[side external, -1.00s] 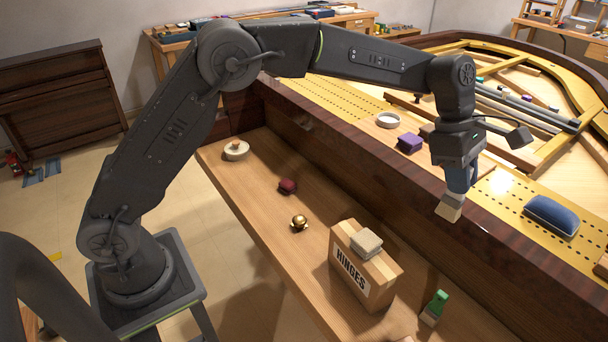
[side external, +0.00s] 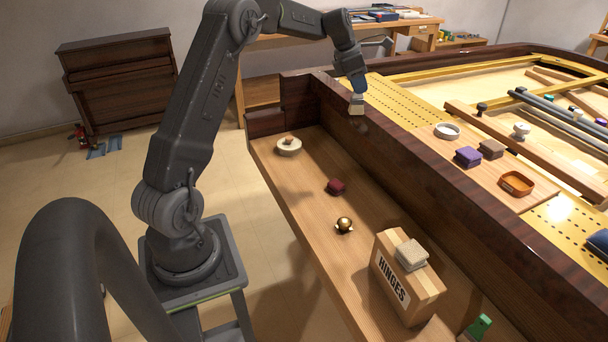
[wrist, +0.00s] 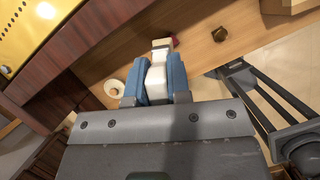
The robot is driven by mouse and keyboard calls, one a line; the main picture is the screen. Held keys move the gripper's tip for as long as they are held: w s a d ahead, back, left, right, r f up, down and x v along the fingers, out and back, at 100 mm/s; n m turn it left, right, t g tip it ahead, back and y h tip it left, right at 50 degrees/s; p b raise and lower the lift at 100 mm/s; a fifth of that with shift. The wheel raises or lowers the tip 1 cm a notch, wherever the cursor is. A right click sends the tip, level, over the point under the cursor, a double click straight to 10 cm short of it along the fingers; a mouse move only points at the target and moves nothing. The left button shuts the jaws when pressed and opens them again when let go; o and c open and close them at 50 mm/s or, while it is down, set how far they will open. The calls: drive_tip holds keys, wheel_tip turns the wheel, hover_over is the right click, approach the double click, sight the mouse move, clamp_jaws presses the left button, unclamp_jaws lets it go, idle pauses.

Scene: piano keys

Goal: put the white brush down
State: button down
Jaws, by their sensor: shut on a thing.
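My gripper (side external: 354,92) is at the upper middle of the side view, near the far end of the dark wooden rim. It is shut on the white brush (side external: 357,105), whose pale end points down. In the wrist view the white brush (wrist: 157,80) sits between the blue fingers of my gripper (wrist: 160,78). Part of its handle is hidden by the fingers. The brush appears in the air near the rim; I cannot tell whether it touches anything.
The wooden shelf (side external: 305,185) holds a round cream piece (side external: 288,148), a dark red block (side external: 335,187), a gold knob (side external: 344,225) and a hinges box (side external: 420,290) with a pale block (side external: 411,253) on top. Beyond the rim are a white ring (side external: 447,131), purple block (side external: 467,157) and orange tray (side external: 516,184).

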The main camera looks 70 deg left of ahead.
drive_tip(key=s+a+n+y, duration=0.1)
drive_tip(key=s+a+n, duration=0.1)
drive_tip(key=s+a, duration=0.4)
drive_tip(key=s+a+n+y, duration=0.15)
drive_tip(key=s+a, duration=0.25)
drive_tip(key=a, duration=0.5)
drive_tip(key=shift+n+h, duration=0.35)
drive_tip(key=shift+h, duration=0.1)
drive_tip(key=f, duration=2.8)
drive_tip(key=shift+w+d+f, duration=0.15)
drive_tip(key=shift+d+f, duration=0.15)
drive_tip(key=shift+f, duration=0.05)
drive_tip(key=shift+f, duration=0.2)
drive_tip(key=c, duration=1.1)
unclamp_jaws()
drive_tip(key=shift+r, duration=0.1)
